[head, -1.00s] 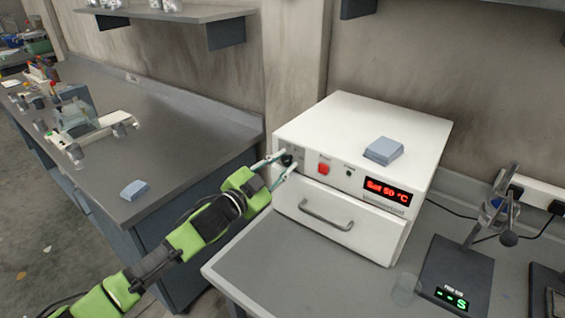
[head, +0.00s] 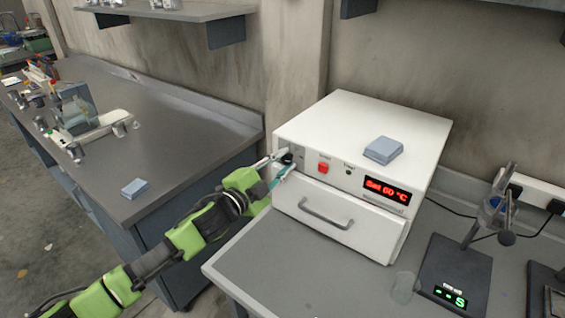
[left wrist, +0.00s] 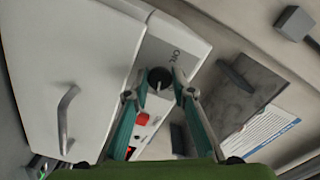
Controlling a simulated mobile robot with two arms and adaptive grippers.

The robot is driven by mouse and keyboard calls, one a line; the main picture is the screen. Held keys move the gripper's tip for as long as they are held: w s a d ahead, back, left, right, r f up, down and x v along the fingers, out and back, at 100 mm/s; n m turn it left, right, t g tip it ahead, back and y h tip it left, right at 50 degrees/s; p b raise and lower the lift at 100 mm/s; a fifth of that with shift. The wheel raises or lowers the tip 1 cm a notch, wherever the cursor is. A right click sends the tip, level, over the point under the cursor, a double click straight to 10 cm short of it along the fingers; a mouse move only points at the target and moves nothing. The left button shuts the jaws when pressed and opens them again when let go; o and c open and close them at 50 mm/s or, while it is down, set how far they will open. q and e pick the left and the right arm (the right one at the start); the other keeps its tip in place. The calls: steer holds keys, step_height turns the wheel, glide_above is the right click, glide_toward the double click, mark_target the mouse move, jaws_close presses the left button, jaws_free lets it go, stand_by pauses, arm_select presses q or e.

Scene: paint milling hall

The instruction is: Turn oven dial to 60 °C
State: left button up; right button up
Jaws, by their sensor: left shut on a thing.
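The white oven (head: 345,130) stands on the grey bench, its front panel facing me. Its red display (head: 387,191) reads "Set 60 °C". The black oven dial (head: 288,157) is at the left end of the panel. My left gripper (head: 283,163) reaches in from the left and is shut on the dial, one finger on each side. In the left wrist view the dial (left wrist: 159,77) shows between the fingertips, with a pale mark on its face. My right gripper is not in view.
A red switch (head: 322,168) sits right of the dial, above the drawer handle (head: 325,214). A blue-grey block (head: 383,150) lies on the oven top. A scale (head: 455,275) and a glass (head: 404,287) stand at the right. The bench front is clear.

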arm_select(q)
steer(key=o, duration=0.8)
steer(key=shift+o, duration=0.2)
steer(key=v, duration=1.2)
